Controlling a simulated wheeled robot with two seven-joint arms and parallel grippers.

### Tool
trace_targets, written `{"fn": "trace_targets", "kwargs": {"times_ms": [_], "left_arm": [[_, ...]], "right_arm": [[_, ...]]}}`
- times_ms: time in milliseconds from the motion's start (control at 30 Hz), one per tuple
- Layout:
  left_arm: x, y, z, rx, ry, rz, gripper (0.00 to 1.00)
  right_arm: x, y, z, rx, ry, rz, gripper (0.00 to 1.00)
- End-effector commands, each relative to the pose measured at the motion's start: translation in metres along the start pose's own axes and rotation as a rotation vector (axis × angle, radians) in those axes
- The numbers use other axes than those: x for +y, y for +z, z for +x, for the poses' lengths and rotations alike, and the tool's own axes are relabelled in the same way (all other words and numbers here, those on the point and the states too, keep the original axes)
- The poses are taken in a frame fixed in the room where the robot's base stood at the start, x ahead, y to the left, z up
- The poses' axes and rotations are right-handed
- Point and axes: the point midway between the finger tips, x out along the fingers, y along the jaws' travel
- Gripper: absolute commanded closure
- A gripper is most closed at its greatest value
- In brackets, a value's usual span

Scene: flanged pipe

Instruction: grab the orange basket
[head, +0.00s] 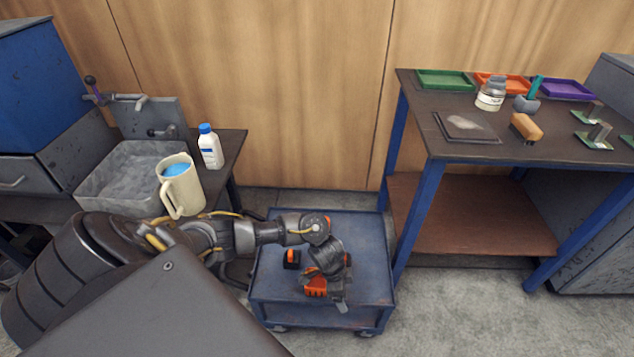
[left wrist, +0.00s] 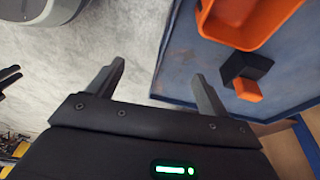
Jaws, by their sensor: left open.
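The orange basket (head: 315,289) sits on the blue cart, partly hidden behind my left gripper in the head view. In the left wrist view the basket (left wrist: 244,22) is at the top right, cut off by the frame edge. My left gripper (left wrist: 158,78) is open, with nothing between its fingers. In the head view the left gripper (head: 341,301) is over the cart at the basket's right side. In the wrist view the basket lies outside the fingers, beyond the right finger.
A small black and orange object (left wrist: 244,76) lies beside the basket on the blue cart (head: 365,255). A workbench (head: 480,153) with trays stands right. A sink counter (head: 232,143) with a cream jug (head: 182,188) and white bottle (head: 210,150) stands left.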

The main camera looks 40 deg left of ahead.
Motion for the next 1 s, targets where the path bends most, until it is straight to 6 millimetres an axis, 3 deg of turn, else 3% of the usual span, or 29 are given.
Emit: {"fn": "trace_targets", "kwargs": {"times_ms": [33, 167, 400, 567, 800, 1000], "left_arm": [[-0.02, 0.013, -0.011, -0.056, -0.019, 0.022, 0.21], [-0.047, 0.044, -0.041, -0.184, -0.042, 0.031, 0.21], [-0.063, 0.066, -0.062, -0.271, -0.061, 0.023, 0.21], [-0.063, 0.07, -0.049, -0.272, -0.058, 0.023, 0.21], [-0.065, 0.079, -0.015, -0.27, -0.059, 0.022, 0.21], [-0.066, 0.08, -0.007, -0.268, -0.06, 0.024, 0.21]], "right_arm": [[0.0, -0.002, 0.003, 0.005, 0.0, 0.001, 0.64], [0.0, -0.007, -0.001, 0.011, 0.0, 0.002, 0.64], [0.001, -0.009, -0.005, 0.012, 0.0, 0.003, 0.64], [0.002, -0.014, -0.011, 0.019, 0.0, 0.004, 0.64], [0.003, -0.027, -0.037, 0.038, 0.003, 0.007, 0.64], [0.004, -0.029, -0.047, 0.04, 0.004, 0.008, 0.64]]}}
